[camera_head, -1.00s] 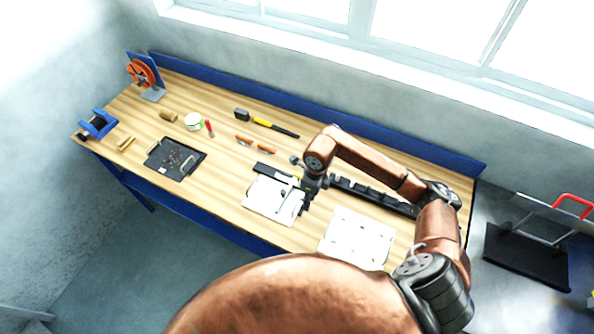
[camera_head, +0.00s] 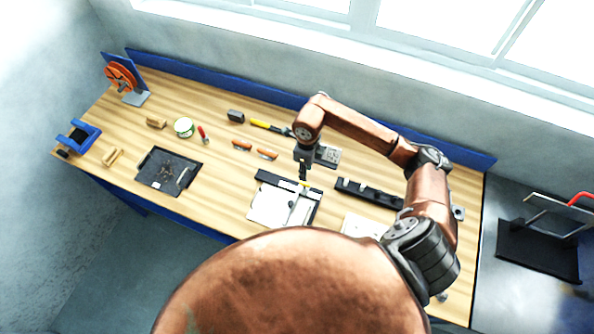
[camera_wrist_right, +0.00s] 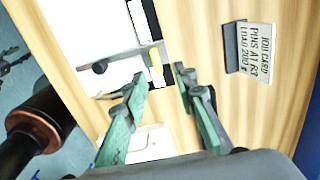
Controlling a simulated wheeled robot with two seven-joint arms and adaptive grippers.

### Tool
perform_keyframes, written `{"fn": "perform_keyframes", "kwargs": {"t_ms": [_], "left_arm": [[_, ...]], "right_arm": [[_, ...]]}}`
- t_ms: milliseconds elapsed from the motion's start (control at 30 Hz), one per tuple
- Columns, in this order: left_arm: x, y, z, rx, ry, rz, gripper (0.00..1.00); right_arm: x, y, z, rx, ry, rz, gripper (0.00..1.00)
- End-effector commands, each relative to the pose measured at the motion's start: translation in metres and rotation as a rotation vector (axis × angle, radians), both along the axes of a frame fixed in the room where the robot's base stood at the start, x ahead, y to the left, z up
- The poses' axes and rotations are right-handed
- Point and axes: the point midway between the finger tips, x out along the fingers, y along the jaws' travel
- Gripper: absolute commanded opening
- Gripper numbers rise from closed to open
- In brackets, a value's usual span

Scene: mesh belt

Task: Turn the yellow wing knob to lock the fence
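The fixture with a white plate (camera_head: 268,205) and a black bar along its back edge stands near the middle of the bench's front side. A small yellow part, which looks like the wing knob (camera_wrist_right: 157,64), sits by the black bar (camera_wrist_right: 165,45) in the right wrist view. My right gripper (camera_wrist_right: 158,78) is open, with green-grey fingers. The yellow part shows between and just beyond its fingertips, and nothing is held. In the head view the right gripper (camera_head: 303,178) is over the back of the fixture. The left gripper is not in view.
A job card (camera_wrist_right: 256,52) stands behind the fixture. A long black rail (camera_head: 368,192) lies to the right. A black tray (camera_head: 168,169), orange-handled tools (camera_head: 254,148) and a yellow-handled hammer (camera_head: 262,125) lie to the left. A rod with a black knob (camera_wrist_right: 99,67) crosses the plate.

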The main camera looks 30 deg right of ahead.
Motion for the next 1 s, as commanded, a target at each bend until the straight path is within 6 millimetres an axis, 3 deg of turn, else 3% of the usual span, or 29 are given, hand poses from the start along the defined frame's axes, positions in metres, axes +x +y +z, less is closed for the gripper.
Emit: {"fn": "perform_keyframes", "kwargs": {"t_ms": [200,467,567,800,1000], "left_arm": [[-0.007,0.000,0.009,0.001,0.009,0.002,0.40],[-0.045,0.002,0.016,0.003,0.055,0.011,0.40],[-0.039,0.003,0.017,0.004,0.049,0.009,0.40],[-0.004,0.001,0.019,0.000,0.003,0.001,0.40],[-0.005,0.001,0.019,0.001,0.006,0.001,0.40]], "right_arm": [[0.001,0.009,-0.029,0.002,0.005,0.017,0.26],[0.005,0.011,-0.065,0.001,0.003,0.021,0.26],[0.005,0.010,-0.072,0.002,0.003,0.022,0.26],[0.005,0.009,-0.075,0.000,0.001,0.021,0.26],[0.004,0.009,-0.075,0.000,0.001,0.020,0.17]]}}
